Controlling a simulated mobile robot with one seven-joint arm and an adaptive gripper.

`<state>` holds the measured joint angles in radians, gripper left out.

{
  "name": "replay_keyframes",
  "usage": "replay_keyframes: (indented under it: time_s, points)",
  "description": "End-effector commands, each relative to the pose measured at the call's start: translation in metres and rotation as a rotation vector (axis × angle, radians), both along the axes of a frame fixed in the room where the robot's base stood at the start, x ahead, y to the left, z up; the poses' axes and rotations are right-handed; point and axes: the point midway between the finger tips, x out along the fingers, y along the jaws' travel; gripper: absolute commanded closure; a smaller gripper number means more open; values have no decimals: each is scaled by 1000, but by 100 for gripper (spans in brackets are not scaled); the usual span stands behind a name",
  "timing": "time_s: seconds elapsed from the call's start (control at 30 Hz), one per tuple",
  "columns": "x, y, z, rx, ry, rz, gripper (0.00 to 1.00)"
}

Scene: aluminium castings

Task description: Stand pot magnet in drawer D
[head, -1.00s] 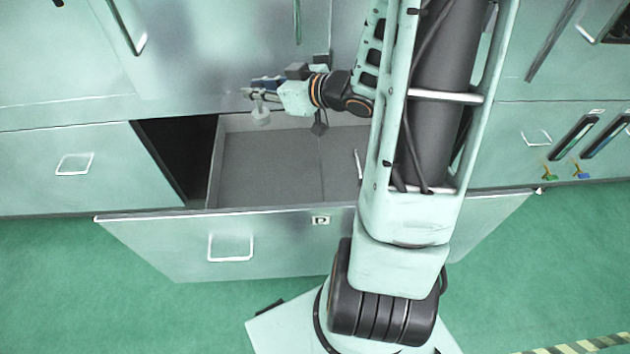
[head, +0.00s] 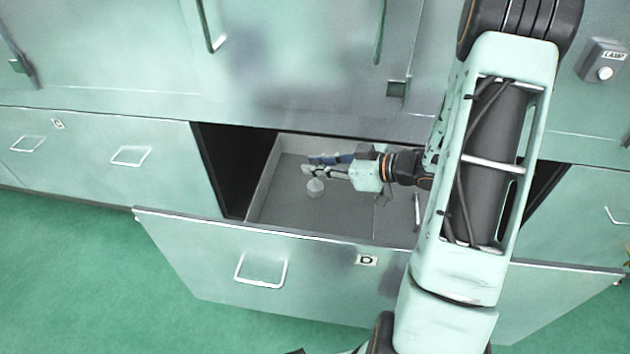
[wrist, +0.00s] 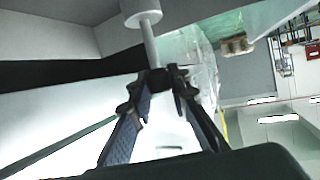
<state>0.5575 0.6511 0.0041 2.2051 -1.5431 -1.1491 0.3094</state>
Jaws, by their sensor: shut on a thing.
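Drawer D (head: 325,283) is pulled open, with its label on the front panel. My gripper (head: 308,164) reaches in from the right over its left part, lying nearly level. The pot magnet (head: 314,188), a pale disc on a thin stem, hangs below my fingertips in the head view. In the wrist view my gripper (wrist: 158,78) is shut on the end of the stem, and the pot magnet (wrist: 141,14) sticks out beyond the fingers. I cannot tell whether the disc touches the drawer floor.
The drawer's grey floor around the magnet looks bare. A thin line runs across the floor to the right, and a slim pale object (head: 417,212) stands or lies beyond it. The cabinet face rises just behind the drawer. A lamp switch box (head: 604,62) is at upper right.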

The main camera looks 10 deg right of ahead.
Motion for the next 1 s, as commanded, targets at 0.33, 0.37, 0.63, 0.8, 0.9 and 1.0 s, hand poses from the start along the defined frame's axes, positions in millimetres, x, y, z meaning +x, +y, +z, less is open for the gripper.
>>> replay_keyframes:
  time_s: [0.33, 0.37, 0.63, 0.8, 0.9, 1.0]
  points:
    - [29, 3, -34, 1, -2, 0, 100]
    - [30, 3, -36, 1, -2, 1, 100]
    - [35, 4, -72, 3, -1, 0, 100]
    - [36, 4, -72, 1, -3, -1, 100]
    - [35, 4, -72, 1, -3, -1, 100]
    - [35, 4, -75, 2, -2, -1, 100]
